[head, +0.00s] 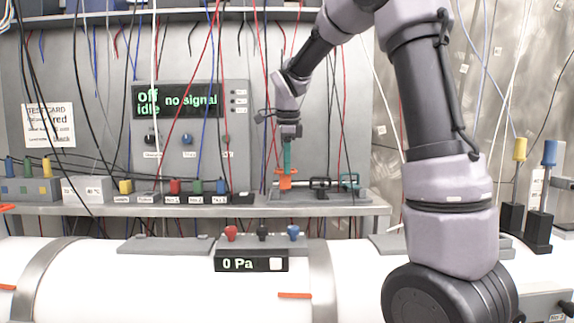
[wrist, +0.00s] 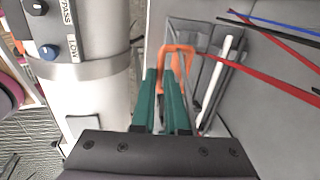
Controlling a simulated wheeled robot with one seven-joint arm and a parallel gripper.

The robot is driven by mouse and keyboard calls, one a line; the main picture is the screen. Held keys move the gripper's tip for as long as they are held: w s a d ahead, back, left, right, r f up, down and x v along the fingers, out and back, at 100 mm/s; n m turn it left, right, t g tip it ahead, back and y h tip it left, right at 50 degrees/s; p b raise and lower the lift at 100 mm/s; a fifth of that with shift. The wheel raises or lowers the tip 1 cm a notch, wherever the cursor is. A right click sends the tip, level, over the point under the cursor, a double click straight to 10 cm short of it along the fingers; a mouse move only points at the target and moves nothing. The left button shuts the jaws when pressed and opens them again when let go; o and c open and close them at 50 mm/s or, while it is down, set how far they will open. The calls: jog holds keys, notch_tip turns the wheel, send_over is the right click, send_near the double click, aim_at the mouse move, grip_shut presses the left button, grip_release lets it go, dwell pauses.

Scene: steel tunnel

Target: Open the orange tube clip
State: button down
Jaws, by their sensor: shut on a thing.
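The orange tube clip (head: 286,180) stands at the left end of a grey base on the shelf, in the middle of the head view. In the wrist view the orange clip (wrist: 176,56) is a loop at the tips of my green fingers. My gripper (head: 287,166) points down onto the clip from above. In the wrist view my gripper (wrist: 168,75) has its two fingers close together, shut on the clip. The clip's lower part is partly hidden by the fingers.
Red, blue and black cables hang around my arm. A row of small labelled plugs (head: 175,188) sits to the left. A white pipe (head: 180,290) runs below the shelf.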

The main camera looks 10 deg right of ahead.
jog(key=shift+w, duration=0.1)
jog(key=shift+w+d+r+g, duration=0.1)
jog(key=shift+w+r+g, duration=0.1)
jog(key=shift+w+g, duration=0.3)
jog(key=shift+w+d+r+g, duration=0.15)
jog(key=shift+w+g, duration=0.1)
jog(key=shift+g, duration=0.35)
jog(key=shift+a, duration=0.1)
jog(key=c, duration=0.9)
grip_release()
notch_tip(320, 180, up, 11)
jog(key=shift+s+f, duration=0.1)
jog(key=shift+s, duration=0.1)
